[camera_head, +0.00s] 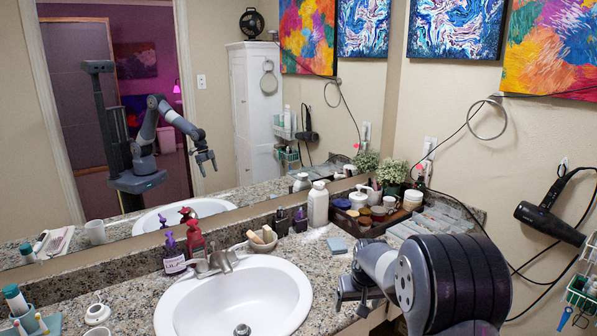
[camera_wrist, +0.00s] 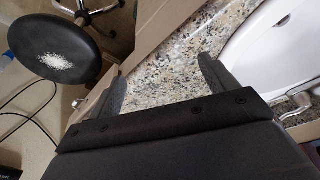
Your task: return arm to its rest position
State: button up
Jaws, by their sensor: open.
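My gripper (camera_head: 355,294) shows in the head view over the front edge of the granite counter (camera_head: 345,267), right of the sink (camera_head: 240,300). In the wrist view my gripper (camera_wrist: 160,92) has its two fingers spread wide apart with nothing between them. The speckled counter (camera_wrist: 185,65) lies below the fingers, and part of the white sink (camera_wrist: 265,60) is at the upper right. My arm is bent and hides part of the counter's right end in the head view. It also appears in the mirror, reaching out with an open, empty gripper.
A black hair dryer (camera_head: 548,216) hangs on the right wall with loose cords. A round dark stool seat (camera_wrist: 52,52) stands on the floor.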

jog(key=shift+s+f, duration=0.15)
jog(key=shift+s, duration=0.5)
jog(key=shift+s, duration=0.1)
